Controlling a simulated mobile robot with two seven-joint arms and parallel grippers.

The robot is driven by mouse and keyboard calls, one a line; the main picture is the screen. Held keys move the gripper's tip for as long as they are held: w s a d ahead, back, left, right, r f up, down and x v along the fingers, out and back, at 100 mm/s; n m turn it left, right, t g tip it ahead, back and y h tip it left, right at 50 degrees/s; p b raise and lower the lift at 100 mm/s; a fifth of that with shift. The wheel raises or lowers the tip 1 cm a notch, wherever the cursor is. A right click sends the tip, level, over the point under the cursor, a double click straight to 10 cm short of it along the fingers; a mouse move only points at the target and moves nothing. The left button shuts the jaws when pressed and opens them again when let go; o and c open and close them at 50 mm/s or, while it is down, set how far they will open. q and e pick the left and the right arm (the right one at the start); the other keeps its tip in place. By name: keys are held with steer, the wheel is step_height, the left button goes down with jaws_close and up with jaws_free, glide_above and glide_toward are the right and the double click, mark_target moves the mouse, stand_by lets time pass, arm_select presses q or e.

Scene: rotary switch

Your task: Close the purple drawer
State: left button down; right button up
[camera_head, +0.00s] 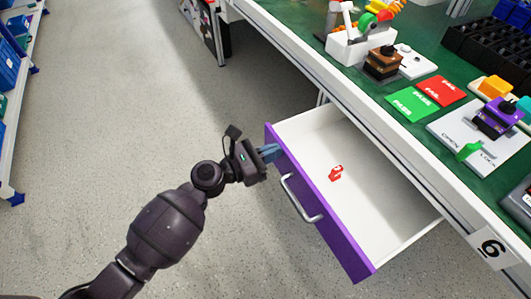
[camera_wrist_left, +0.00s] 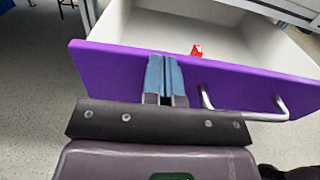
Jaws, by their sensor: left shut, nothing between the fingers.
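The purple drawer (camera_head: 341,241) is pulled out from under the bench, with its purple front facing my left arm. It has a white inside and a silver handle (camera_head: 300,201). My left gripper (camera_head: 272,152) is shut and empty, at the drawer front's upper left corner in the head view. In the left wrist view the blue fingertips (camera_wrist_left: 165,75) overlap the purple front (camera_wrist_left: 110,65), left of the handle (camera_wrist_left: 240,112). I cannot tell for sure whether they touch it. A small red object (camera_head: 336,173) lies inside the drawer. My right gripper is not in view.
The green-topped bench (camera_head: 300,20) above the drawer holds red and green cards (camera_head: 440,91), a white OPEN/LOCK panel (camera_head: 475,152) with a purple switch, and a black crate (camera_head: 490,50). Shelves with blue bins (camera_head: 8,70) stand at far left. The grey floor before the drawer is clear.

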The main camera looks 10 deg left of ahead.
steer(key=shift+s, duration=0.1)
arm_select(q)
steer(key=x, duration=1)
steer(key=b+x, duration=0.1)
steer(key=x, duration=0.4)
steer(key=shift+w+d+f, duration=0.1)
steer(key=shift+d+f, duration=0.05)
steer(key=shift+d, duration=0.05)
steer(key=shift+w+d, duration=0.4)
steer(key=shift+d, duration=0.1)
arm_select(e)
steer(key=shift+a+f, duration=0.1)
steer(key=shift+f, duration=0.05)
arm_select(q)
steer(key=shift+s+a, duration=0.1)
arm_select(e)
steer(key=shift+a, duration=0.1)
